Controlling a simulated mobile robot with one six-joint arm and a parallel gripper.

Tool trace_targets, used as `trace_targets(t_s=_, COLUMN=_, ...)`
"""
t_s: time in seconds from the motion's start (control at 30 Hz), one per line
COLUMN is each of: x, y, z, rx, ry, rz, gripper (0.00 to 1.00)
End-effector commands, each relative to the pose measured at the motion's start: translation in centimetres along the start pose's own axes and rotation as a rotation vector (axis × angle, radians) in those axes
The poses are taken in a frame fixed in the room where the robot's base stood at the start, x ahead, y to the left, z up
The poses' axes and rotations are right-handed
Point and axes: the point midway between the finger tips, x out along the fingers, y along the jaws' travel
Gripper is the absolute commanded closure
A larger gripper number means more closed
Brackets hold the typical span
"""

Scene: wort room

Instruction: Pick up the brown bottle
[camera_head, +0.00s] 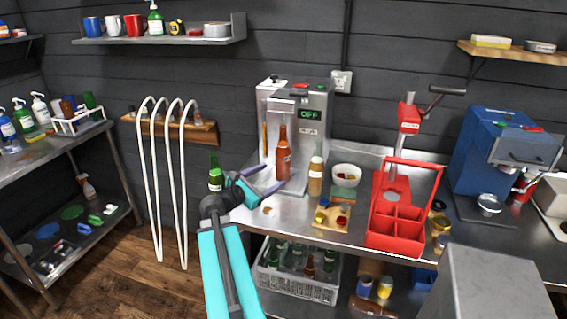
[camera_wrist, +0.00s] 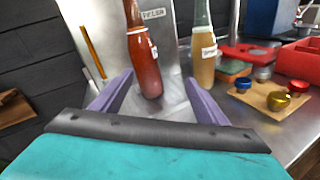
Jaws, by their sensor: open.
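The brown bottle (camera_head: 283,155), reddish-brown with a white label, stands upright at the front of a steel machine marked OFF (camera_head: 308,105). In the wrist view the brown bottle (camera_wrist: 147,62) shows ahead, between the fingertips and nearer the left one; its top is cut off by the frame. My gripper (camera_head: 270,182) is open and empty, with purple fingers, just left of the bottle in the head view. In the wrist view my gripper (camera_wrist: 160,79) has its fingers spread to both sides of the bottle's lower part. I cannot tell whether either finger touches it.
A pale amber bottle (camera_head: 316,174) stands close on the right. A wooden board with coloured caps (camera_head: 331,216), a white bowl (camera_head: 346,175) and a red carrier (camera_head: 394,228) are farther right. A green bottle (camera_head: 215,172) is behind my arm. A crate of bottles (camera_head: 268,284) sits below the steel counter.

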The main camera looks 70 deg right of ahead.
Motion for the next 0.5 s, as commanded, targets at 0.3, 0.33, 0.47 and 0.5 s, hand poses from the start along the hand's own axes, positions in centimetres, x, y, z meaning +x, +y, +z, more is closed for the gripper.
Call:
trace_targets(t_s=0.3, x=2.2, y=1.6, z=1.3, rx=-0.298, ry=-0.065, rz=0.1, gripper=0.32)
trace_targets(t_s=0.33, x=2.3, y=1.6, z=1.4, rx=-0.312, ry=-0.068, rz=0.104, gripper=0.32)
trace_targets(t_s=0.47, x=2.4, y=1.8, z=1.5, rx=-0.34, ry=-0.073, rz=0.113, gripper=0.32)
trace_targets(t_s=0.5, x=2.4, y=1.8, z=1.5, rx=-0.341, ry=-0.074, rz=0.113, gripper=0.32)
